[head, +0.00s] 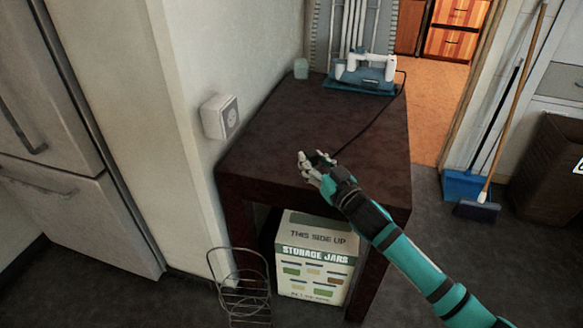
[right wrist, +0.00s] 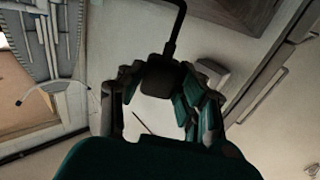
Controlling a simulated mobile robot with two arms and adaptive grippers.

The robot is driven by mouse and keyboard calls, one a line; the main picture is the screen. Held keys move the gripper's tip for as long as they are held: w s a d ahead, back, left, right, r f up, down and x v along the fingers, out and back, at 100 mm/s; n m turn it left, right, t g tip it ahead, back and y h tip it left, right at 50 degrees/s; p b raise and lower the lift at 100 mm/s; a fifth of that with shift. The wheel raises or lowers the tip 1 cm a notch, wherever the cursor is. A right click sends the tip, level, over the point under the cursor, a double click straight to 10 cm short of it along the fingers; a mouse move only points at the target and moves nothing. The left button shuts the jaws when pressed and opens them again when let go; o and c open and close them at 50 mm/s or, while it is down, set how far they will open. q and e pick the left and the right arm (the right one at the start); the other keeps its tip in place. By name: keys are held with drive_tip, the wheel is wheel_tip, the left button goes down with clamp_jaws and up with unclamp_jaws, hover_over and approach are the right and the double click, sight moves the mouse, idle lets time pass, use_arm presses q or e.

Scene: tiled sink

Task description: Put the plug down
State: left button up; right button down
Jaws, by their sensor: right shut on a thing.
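The plug (right wrist: 162,78) is a dark block with a black cord in the right wrist view, held between the fingers of my right gripper (right wrist: 163,95). In the head view my right gripper (head: 314,164) is above the near part of the dark table (head: 275,125), shut on the plug, which is mostly hidden by the fingers. The cord (head: 372,132) runs back from the gripper across the table to a blue and white appliance (head: 364,74) at the far end. A wall socket (head: 220,116) is on the wall left of the table. My left gripper does not show.
A small pale cup (head: 301,68) stands at the table's far left corner. Below the table are a storage jars box (head: 315,262) and a wire rack (head: 241,290). A fridge (head: 70,150) is at left; a broom (head: 478,208) and bin (head: 548,170) are at right. The table's middle is clear.

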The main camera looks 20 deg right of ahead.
hover_over(292, 174)
drive_tip(key=shift+f+b, duration=0.3)
drive_tip(key=shift+w+f, duration=0.1)
drive_tip(key=shift+f, duration=0.1)
wheel_tip(292, 174, down, 3)
drive_tip(key=shift+b, duration=0.55)
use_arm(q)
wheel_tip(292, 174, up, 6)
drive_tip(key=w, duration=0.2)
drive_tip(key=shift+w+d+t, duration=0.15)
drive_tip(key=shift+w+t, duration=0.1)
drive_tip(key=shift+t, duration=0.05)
use_arm(e)
drive_tip(key=shift+f, duration=0.1)
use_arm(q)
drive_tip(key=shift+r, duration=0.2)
use_arm(e)
drive_tip(key=shift+f, duration=0.15)
